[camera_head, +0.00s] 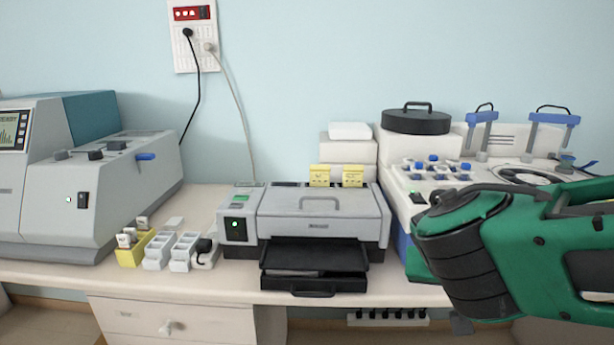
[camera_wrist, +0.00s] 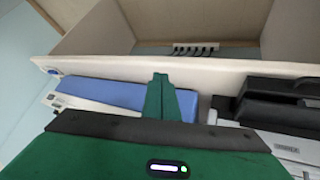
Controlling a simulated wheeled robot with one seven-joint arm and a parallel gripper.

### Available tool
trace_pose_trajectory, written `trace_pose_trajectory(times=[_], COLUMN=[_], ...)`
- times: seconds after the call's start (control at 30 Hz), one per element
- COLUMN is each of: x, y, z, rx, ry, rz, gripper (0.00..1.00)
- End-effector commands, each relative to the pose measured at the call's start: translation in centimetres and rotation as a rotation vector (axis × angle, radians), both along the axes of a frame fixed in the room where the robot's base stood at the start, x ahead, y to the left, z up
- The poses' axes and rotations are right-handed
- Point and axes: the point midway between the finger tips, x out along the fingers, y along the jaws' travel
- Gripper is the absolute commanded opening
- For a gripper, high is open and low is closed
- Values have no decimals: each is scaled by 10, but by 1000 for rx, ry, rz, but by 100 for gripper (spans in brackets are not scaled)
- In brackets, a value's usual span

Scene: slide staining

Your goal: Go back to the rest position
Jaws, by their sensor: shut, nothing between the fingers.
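My gripper (camera_wrist: 160,98) shows in the wrist view as green fingers pressed together, with nothing held between them. It is over the front part of the bench, between a blue-sided machine and the grey printer-like device. In the head view, my green and black arm reaches in from the right and covers part of the white machine there. The fingertips cannot be made out in that view.
The grey printer-like device (camera_head: 318,215) with a black front tray stands mid-bench. The white machine (camera_head: 396,190) is at right, a large grey analyser (camera_head: 110,185) at left. Small racks (camera_head: 158,250) stand between. A power strip (camera_head: 388,317) hangs below the bench edge.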

Motion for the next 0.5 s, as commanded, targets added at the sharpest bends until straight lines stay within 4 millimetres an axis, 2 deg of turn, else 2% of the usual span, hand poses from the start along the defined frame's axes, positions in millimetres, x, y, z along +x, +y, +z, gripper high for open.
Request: trace_pose_trajectory(times=[0.03, 0.2, 0.33, 0.5], x=[-10, -55, -95, -139], y=[-26, -87, -116, -132], z=[-5, -27, -38, -47], rx=[18, 124, 247, 407], ry=[54, 247, 362, 447], rz=[-50, -147, -186, -190], gripper=[0, 0, 0, 0])
